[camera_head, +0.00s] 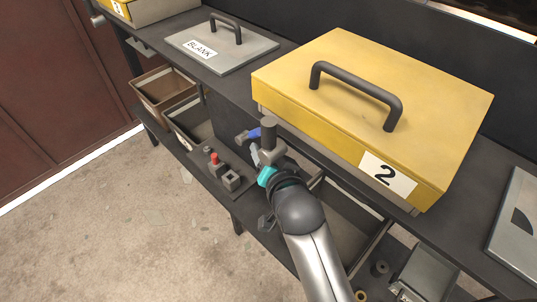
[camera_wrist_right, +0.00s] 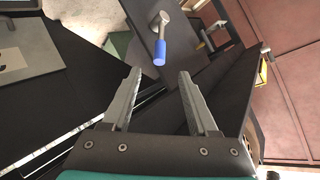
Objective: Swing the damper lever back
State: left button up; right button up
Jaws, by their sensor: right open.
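The damper lever, with a blue grip (camera_head: 253,134) and a grey metal end, sticks out at the bench's front edge in the head view. In the wrist view its blue grip (camera_wrist_right: 159,52) points toward my gripper, with the metal end (camera_wrist_right: 160,19) beyond. My right gripper (camera_head: 255,155) reaches in from the lower right and is just below the lever. In the wrist view its two fingers (camera_wrist_right: 159,75) are apart with nothing between them; the grip's tip is just past the fingertips, roughly centred. My left gripper is not in view.
A yellow box (camera_head: 440,90) marked 2, with a black handle, stands right of my gripper. A grey BLANK plate (camera_head: 250,52) lies farther left. Below are open bins (camera_head: 165,85) and a small shelf with a red-topped part (camera_head: 214,158).

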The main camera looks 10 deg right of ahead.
aim_at(252, 134)
jog(key=shift+s+r, duration=0.3)
jog(key=shift+s, duration=0.25)
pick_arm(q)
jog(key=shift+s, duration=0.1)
pick_arm(e)
jog(key=shift+c, duration=0.3)
